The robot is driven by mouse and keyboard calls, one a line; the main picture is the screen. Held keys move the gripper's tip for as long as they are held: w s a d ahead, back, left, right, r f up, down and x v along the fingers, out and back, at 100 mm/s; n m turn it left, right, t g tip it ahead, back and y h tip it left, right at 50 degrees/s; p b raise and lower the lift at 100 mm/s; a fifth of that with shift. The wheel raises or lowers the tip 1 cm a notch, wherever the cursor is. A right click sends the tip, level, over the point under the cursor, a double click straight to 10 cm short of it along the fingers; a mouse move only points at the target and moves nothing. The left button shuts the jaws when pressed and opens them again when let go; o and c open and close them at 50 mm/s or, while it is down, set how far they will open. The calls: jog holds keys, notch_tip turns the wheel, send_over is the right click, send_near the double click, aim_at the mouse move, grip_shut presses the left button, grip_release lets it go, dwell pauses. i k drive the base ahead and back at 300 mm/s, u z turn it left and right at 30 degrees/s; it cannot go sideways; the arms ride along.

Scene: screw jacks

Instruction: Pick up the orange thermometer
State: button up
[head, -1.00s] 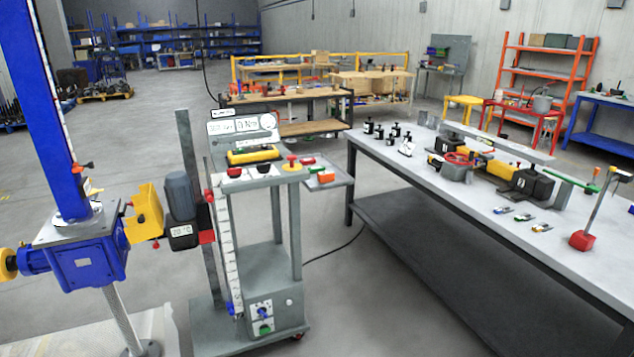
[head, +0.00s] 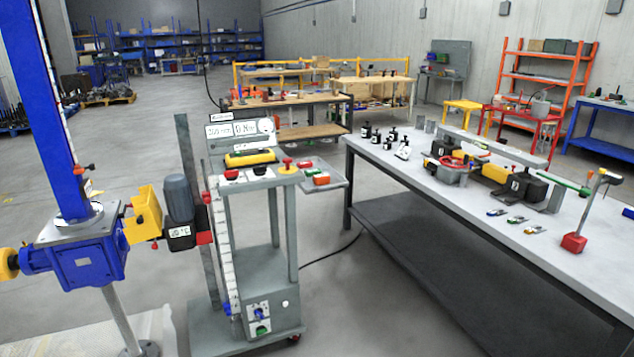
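A small orange-red block-like thing (head: 321,179) lies on the side tray (head: 341,173) of the grey test stand. It may be the orange thermometer, but it is too small to tell. A red piece (head: 305,164) and a bit of green lie beside it on the tray. My gripper is not in view, so its state and place are hidden.
The grey test stand (head: 247,255) holds a yellow instrument (head: 250,158). A blue screw jack (head: 85,262) stands at left. A long bench (head: 455,205) with black-and-white pieces (head: 366,131) and a red-based stand (head: 573,243) runs along the right. Floor shows between stand and bench.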

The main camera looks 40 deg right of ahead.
aim_at(324, 178)
jog(key=z, duration=0.1)
jog(key=i, duration=0.9)
jog(key=u, duration=0.05)
